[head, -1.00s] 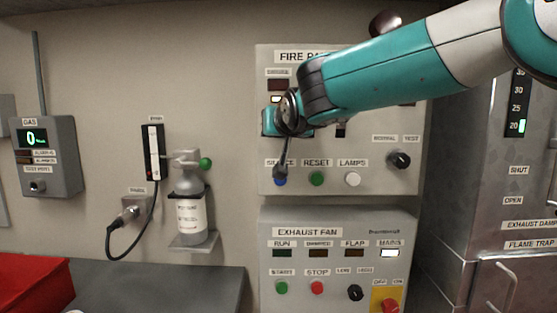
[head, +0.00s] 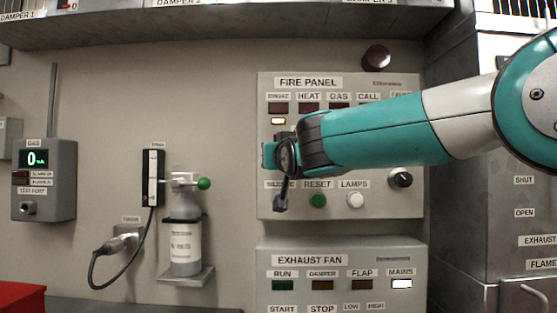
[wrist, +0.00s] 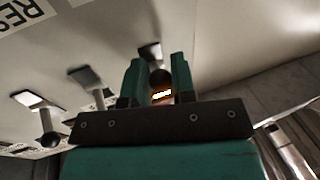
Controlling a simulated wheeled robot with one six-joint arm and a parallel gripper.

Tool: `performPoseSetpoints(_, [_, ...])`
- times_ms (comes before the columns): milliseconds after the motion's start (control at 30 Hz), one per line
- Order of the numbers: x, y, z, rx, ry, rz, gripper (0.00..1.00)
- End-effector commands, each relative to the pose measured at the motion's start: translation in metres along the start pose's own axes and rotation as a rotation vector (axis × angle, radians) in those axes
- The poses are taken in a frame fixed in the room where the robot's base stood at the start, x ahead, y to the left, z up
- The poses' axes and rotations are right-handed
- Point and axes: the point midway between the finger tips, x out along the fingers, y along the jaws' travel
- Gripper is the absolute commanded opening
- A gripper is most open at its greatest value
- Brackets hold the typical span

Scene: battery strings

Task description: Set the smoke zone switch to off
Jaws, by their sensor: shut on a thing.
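The fire panel (head: 390,206) is on the wall in the head view. My gripper (head: 268,156) is at its left side, below the dark smoke lamp (head: 278,108) and a lit amber lamp (head: 278,121). The smoke zone switch is hidden behind my gripper there. In the wrist view, my gripper (wrist: 159,78) has its two teal fingers closed around a dark round switch knob (wrist: 159,76), apparently the smoke zone switch. A glowing orange-white strip (wrist: 161,96) shows between the fingers. The switch's set position cannot be read.
Other switch levers (wrist: 47,125) stand to the left in the wrist view. Below my gripper are the green reset button (head: 318,201), the white lamps button (head: 355,200) and the exhaust fan panel (head: 345,262). A gas bottle (head: 181,240) hangs to the left.

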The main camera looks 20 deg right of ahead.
Motion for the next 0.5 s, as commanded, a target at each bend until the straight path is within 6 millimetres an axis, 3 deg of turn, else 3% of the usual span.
performPoseSetpoints(200, [0.0003, -0.0001, 0.0009, -0.002, -0.002, 0.0, 0.0])
performPoseSetpoints(233, [0.0003, -0.0001, 0.001, -0.002, -0.002, 0.0, 0.26])
performPoseSetpoints(333, [0.0003, -0.0001, 0.0009, -0.001, -0.002, 0.0, 0.48])
performPoseSetpoints(500, [0.0002, -0.0001, 0.0007, -0.001, -0.002, 0.0, 0.48])
